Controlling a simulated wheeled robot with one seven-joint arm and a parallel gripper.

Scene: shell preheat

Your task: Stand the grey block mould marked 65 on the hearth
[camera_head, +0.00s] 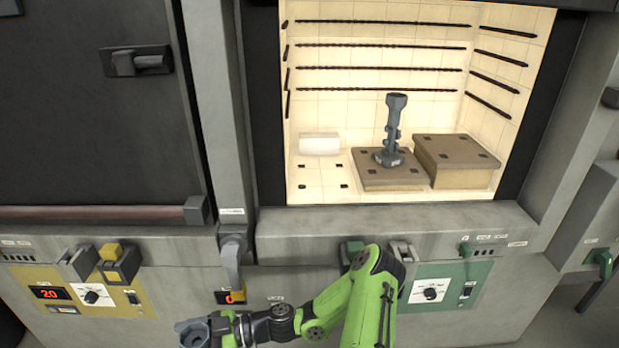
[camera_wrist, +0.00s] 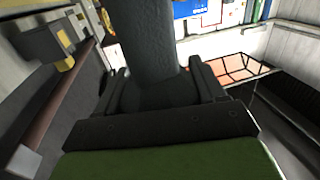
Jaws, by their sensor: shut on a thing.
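My gripper (camera_head: 224,329) is at the bottom of the head view, outside the furnace and below its sill. It is shut on a dark grey mould (camera_head: 192,333) with a cup-like end; in the wrist view its thick round part (camera_wrist: 148,45) stands between the two fingers. No marking on it can be read, so I cannot tell if it is the 65. The hearth (camera_head: 322,186) is the pale floor of the open, lit furnace, with dark square marks. Another grey mould (camera_head: 392,130) stands upright on a low brown slab (camera_head: 385,179) in there.
A taller brown block (camera_head: 457,160) stands at the hearth's right and a white block (camera_head: 320,143) at the back left. The front left of the hearth is clear. The grey sill (camera_head: 390,235), panel handles and a hanging lever (camera_head: 232,260) are near my arm. A dark door (camera_head: 90,110) is at the left.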

